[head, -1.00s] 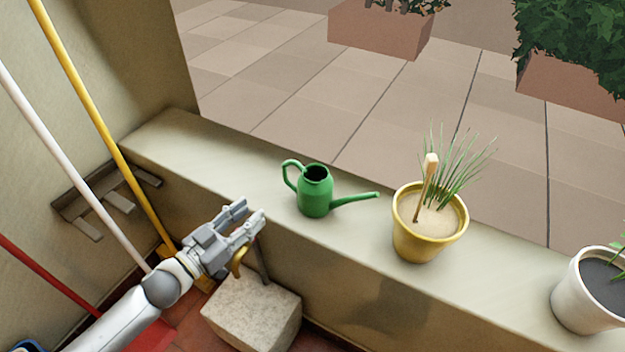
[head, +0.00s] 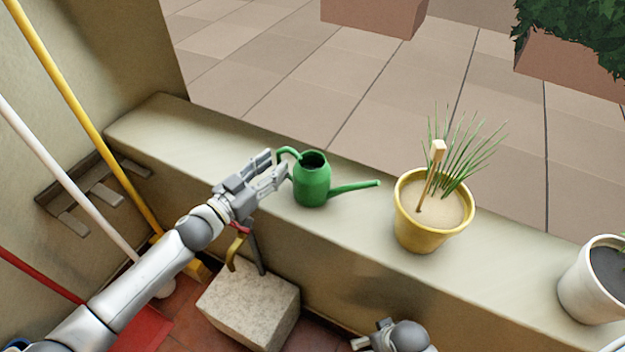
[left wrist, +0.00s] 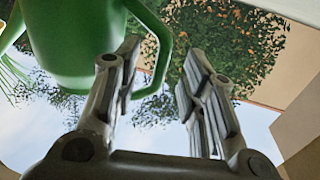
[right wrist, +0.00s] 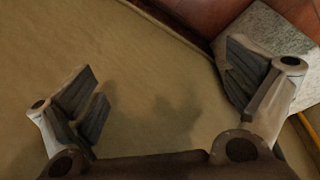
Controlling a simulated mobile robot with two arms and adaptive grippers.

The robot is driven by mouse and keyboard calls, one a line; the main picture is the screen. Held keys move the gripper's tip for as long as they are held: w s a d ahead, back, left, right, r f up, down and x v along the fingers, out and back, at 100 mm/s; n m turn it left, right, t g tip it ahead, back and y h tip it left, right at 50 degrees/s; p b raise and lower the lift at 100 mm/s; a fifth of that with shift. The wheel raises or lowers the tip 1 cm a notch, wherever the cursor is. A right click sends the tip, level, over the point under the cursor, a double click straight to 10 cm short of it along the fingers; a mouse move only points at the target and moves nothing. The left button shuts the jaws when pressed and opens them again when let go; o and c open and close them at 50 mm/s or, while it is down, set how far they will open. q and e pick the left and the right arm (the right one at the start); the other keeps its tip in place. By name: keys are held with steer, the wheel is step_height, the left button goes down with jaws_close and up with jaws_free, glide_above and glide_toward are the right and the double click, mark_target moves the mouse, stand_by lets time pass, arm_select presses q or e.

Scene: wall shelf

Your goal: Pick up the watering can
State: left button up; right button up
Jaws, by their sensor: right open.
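The green watering can (head: 312,182) stands upright on the ledge, its handle to the left and its spout to the right. In the left wrist view the can (left wrist: 75,40) fills the upper left. My left gripper (head: 273,167) is at the handle side of the can. In the left wrist view its fingers (left wrist: 158,80) are apart, and the curved handle shows between them. Part of the handle is hidden behind a finger. My right gripper (right wrist: 165,85) is open and empty, low in front of the ledge wall. Only part of it shows at the bottom of the head view.
A yellow pot (head: 420,238) with grass and a wooden-handled tool stands on the ledge right of the can. A white pot (head: 592,290) is farther right. A stone block (head: 247,310) sits below the left gripper. Long poles (head: 75,105) lean at the left.

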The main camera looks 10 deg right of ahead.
arm_select(q)
steer(key=shift+x, duration=0.85)
steer(key=shift+c, duration=0.5)
jaws_close()
steer(key=shift+r, duration=0.1)
